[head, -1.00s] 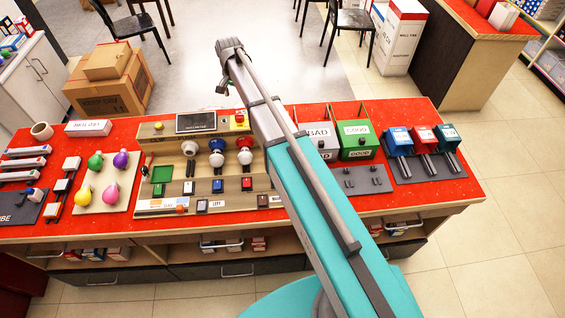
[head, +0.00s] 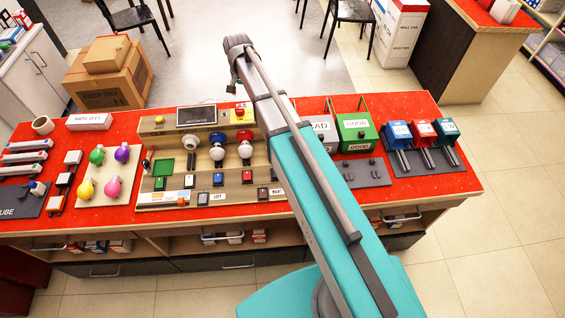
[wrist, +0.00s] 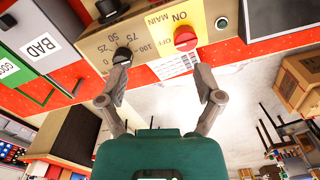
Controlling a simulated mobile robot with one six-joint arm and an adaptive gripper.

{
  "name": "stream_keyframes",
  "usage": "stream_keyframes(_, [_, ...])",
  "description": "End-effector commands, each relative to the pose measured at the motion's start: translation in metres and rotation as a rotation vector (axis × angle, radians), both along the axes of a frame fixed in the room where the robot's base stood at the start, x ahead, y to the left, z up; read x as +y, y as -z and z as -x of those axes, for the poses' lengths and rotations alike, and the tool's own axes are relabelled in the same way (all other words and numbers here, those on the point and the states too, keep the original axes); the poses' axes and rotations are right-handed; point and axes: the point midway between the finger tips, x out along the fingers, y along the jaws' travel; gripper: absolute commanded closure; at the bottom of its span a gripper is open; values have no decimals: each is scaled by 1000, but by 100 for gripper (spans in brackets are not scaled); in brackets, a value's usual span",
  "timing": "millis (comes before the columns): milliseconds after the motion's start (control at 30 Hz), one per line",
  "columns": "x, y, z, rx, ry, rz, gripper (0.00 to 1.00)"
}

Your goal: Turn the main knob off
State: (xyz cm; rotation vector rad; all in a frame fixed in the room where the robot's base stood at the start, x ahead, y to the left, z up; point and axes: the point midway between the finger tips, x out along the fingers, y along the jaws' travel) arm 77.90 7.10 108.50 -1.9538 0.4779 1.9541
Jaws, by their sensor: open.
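The main knob (wrist: 186,38) is a red round knob on a yellow plate marked "ON" and "MAIN", at the top of the wrist view. In the head view it is small on the yellow block (head: 240,107) at the back of the wooden test board. My gripper (wrist: 163,83) is open and empty. Its right finger is below and to the right of the red knob in the picture. Its left finger is close to a black dial (wrist: 122,56) with a 0 to 100 scale; I cannot tell if they touch. Nothing is between the fingers.
The test board holds lamps (head: 217,148) and a dark screen (head: 197,116). Cardboard boxes (head: 108,78) and chairs stand behind the red counter (head: 430,192). Floor beyond the counter is partly clear.

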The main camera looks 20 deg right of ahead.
Motion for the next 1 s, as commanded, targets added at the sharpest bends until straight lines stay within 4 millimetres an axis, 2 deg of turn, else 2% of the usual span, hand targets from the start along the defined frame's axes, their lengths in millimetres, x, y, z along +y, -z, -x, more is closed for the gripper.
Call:
stream_keyframes(33, [-3,6,10,0,-10,0,15])
stream_keyframes(1000, [-43,62,126,1,-245,1,15])
